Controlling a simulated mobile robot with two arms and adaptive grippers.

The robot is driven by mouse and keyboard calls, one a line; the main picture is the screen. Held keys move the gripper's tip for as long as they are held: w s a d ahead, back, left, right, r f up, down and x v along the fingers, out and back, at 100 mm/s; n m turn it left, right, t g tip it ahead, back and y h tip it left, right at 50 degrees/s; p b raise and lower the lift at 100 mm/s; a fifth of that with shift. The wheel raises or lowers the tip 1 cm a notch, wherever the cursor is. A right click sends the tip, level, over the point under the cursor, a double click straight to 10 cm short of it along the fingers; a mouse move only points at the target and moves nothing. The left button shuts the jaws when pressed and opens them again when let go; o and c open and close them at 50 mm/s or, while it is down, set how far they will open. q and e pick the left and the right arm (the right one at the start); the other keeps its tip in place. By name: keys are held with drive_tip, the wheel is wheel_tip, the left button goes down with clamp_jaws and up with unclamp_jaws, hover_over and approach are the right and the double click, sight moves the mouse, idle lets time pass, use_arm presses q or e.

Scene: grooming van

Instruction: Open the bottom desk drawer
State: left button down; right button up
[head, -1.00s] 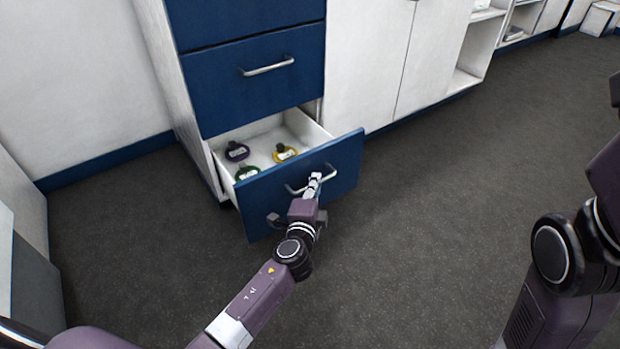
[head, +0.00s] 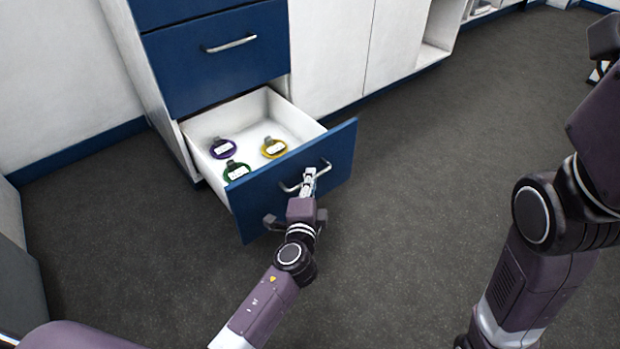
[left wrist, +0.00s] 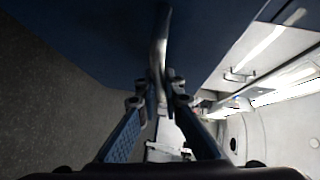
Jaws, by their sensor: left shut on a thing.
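The bottom desk drawer (head: 300,178) has a blue front and a white inside, and it stands well out from the cabinet. Its metal handle (head: 325,169) runs across the front. My left gripper (head: 308,182) is shut on this handle. In the left wrist view the handle (left wrist: 161,45) passes between the fingers of my left gripper (left wrist: 160,98). Inside the drawer lie a purple ring (head: 223,149), a yellow ring (head: 273,148) and a green ring (head: 236,171), each with a white label. My right arm shows at the right; in the head view its gripper is not clearly seen.
A closed blue drawer (head: 215,62) with a metal handle sits above the open one. White cabinet doors (head: 330,50) stand to its right. The dark floor (head: 420,150) in front and to the right is clear. A pale wall stands at the left.

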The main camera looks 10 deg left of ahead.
use_arm(q)
drive_tip(key=c, duration=2)
unclamp_jaws()
drive_tip(key=shift+c, duration=0.2)
drive_tip(key=s+d+r, duration=0.1)
drive_tip(key=s, duration=1)
drive_tip(key=shift+s+d+r, duration=0.15)
drive_tip(key=shift+s+r, duration=0.15)
drive_tip(key=shift+s, duration=0.1)
